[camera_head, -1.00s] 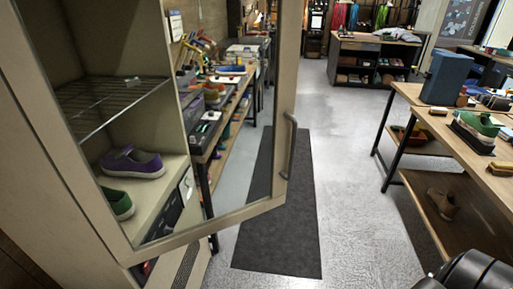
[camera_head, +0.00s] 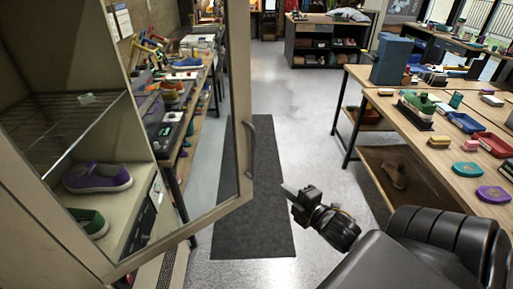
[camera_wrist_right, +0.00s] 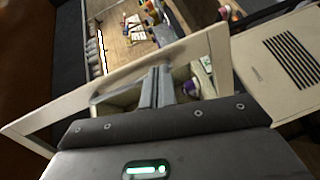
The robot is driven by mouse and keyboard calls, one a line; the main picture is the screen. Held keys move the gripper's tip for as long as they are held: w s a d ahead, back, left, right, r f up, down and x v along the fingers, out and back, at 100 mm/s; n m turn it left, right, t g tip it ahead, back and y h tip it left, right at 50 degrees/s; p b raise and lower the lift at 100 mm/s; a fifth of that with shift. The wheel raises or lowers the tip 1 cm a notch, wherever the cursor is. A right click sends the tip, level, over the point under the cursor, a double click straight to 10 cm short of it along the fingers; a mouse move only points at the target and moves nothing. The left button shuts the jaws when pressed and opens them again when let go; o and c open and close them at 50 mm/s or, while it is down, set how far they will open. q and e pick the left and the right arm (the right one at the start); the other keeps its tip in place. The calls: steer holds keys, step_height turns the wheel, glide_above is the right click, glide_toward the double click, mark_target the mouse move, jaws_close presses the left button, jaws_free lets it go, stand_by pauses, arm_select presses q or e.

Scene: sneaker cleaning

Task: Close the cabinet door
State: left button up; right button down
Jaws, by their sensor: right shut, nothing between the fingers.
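The cabinet (camera_head: 50,75) stands at the left of the head view. Its glass door (camera_head: 185,236) is open and swung out toward the aisle. A grey bar handle (camera_head: 251,150) runs upright on the door's free edge. My right gripper (camera_head: 286,190) is just right of the handle in the head view, apart from it in the picture, shut and empty. In the right wrist view the shut fingers (camera_wrist_right: 157,88) overlap the pale door frame (camera_wrist_right: 205,42), with the handle (camera_wrist_right: 120,92) beside them; contact cannot be told. My left gripper is not in view.
Inside the cabinet are a purple shoe (camera_head: 97,177), a green shoe (camera_head: 90,222) and a wire shelf (camera_head: 60,125). A dark mat (camera_head: 262,235) lies on the floor. A workbench (camera_head: 440,150) with shoes and trays stands at the right. The aisle between is open.

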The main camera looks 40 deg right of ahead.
step_height(320, 180, up, 9)
steer(key=s+a+n+t, duration=0.2)
steer(key=n, duration=0.1)
steer(key=w+b, duration=0.6)
steer(key=w, duration=0.8)
steer(key=shift+w+f+m+y+b, duration=0.25)
steer(key=shift+w+m+y+b, duration=0.05)
steer(key=shift+y+b, duration=0.1)
steer(key=shift+d, duration=0.1)
